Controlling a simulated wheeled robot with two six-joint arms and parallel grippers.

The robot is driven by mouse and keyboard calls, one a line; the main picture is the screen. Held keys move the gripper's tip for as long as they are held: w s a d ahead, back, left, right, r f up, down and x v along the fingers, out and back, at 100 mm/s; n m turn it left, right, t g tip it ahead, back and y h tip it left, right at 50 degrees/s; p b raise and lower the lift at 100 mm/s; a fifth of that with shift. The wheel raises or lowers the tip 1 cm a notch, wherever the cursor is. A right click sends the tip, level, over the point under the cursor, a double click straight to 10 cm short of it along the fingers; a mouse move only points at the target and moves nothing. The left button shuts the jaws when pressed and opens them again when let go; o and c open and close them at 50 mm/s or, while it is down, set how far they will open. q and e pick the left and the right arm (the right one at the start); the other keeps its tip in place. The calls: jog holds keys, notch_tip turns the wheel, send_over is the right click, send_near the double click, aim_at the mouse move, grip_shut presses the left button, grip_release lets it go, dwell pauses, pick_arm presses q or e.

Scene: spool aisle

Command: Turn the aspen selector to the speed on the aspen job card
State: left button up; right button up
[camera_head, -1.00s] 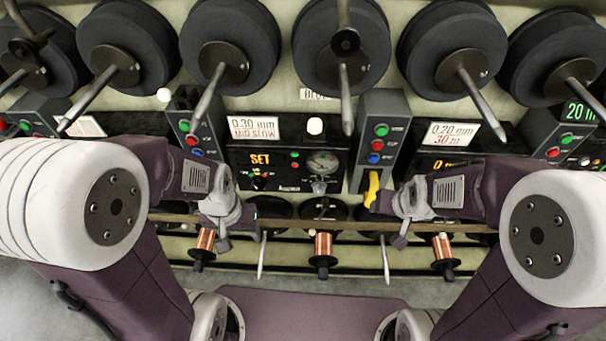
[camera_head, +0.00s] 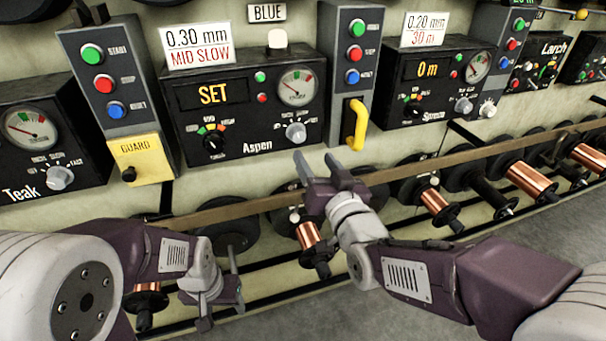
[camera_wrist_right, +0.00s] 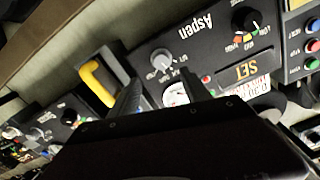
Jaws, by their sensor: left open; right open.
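The Aspen panel (camera_head: 258,163) is a black box with a "SET" display, a gauge, a black knob (camera_head: 214,143) and a grey selector knob (camera_head: 296,132). The aspen job card (camera_head: 198,47) above it reads "0.30 mm MID SLOW". My right gripper (camera_head: 317,160) is open, its fingers pointing up just below the grey knob, apart from it. In the right wrist view the grey selector (camera_wrist_right: 161,61) lies ahead, between the lines of the two fingers. The knob's exact pointer setting is too small to read. My left gripper (camera_head: 222,292) is open and empty, low at the left.
A yellow handle (camera_head: 356,125) on a grey button post stands right of the panel. A yellow guard box (camera_head: 142,160) stands left, beside the Teak panel (camera_head: 50,135). A brown rail (camera_head: 235,210) and copper spools (camera_head: 309,235) run below.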

aim_at(299, 138)
jog(key=b+x, duration=0.1)
jog(key=x, duration=0.7)
jog(key=shift+w+a+f+b, duration=0.1)
jog(key=shift+a+f+b, duration=0.15)
jog(key=shift+b, duration=0.15)
jog(key=shift+w+a+r, duration=0.1)
jog(key=shift+w+r, duration=0.05)
jog(key=shift+w, duration=0.15)
grip_shut()
